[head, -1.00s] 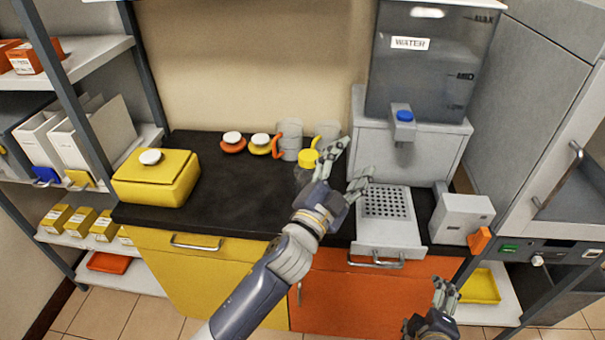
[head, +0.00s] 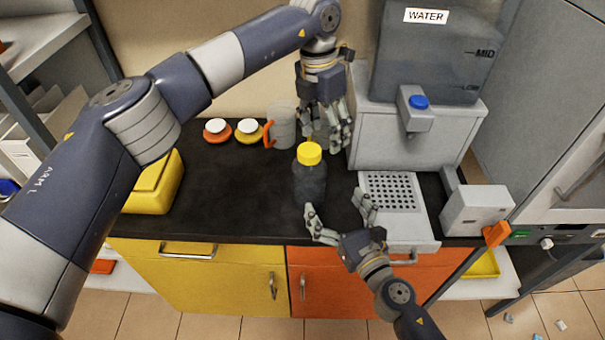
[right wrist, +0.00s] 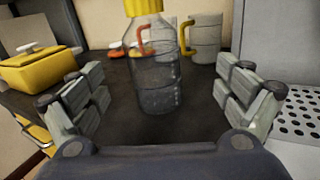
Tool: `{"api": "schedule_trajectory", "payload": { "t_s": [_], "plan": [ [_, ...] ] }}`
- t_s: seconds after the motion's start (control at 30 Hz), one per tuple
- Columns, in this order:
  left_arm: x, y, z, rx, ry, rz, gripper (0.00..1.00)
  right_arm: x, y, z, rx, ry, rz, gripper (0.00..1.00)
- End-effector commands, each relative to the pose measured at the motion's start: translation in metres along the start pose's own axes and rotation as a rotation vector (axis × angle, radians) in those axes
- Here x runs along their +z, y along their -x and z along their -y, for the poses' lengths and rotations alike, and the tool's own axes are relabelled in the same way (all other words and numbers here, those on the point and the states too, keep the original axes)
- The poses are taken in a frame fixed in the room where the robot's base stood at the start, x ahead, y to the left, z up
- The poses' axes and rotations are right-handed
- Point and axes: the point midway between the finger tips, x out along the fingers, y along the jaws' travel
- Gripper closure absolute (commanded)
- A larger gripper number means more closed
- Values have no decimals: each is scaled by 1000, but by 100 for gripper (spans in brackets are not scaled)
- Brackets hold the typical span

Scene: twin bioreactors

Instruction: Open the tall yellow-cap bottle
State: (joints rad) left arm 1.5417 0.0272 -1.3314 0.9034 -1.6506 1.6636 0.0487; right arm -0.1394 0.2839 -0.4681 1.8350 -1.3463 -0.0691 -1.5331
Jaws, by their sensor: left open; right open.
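The tall bottle (head: 310,184) is clear and dark-looking, with a yellow cap (head: 309,153), and stands upright on the black counter. It also shows in the right wrist view (right wrist: 155,85), between and beyond the fingers. My right gripper (head: 338,214) is open in front of the bottle, its fingers pointing at it and not closed on it. My left gripper (head: 325,140) is open and points down from above, just behind and to the right of the cap. It seems apart from the cap.
Counter left of the bottle is clear.

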Motion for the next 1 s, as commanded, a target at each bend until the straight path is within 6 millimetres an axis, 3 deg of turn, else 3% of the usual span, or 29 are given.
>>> {"api": "schedule_trajectory", "payload": {
  "t_s": [0.1, 0.2, 0.37, 0.8, 1.0],
  "plan": [
    [-11, 18, -21, 80, 28, -54, 40, -4, -2, -6, 33, 63, -7, 6],
    [-16, 22, -27, 101, 37, -72, 40, -4, -5, -9, 43, 82, -6, 6],
    [-16, 22, -27, 100, 37, -72, 40, -4, -20, -9, 44, 82, -5, 6],
    [-15, 22, -26, 97, 36, -70, 40, -4, -94, -12, 40, 75, -6, 6],
    [-15, 22, -26, 96, 36, -70, 40, -5, -108, -13, 41, 77, -7, 6]
  ]
}}
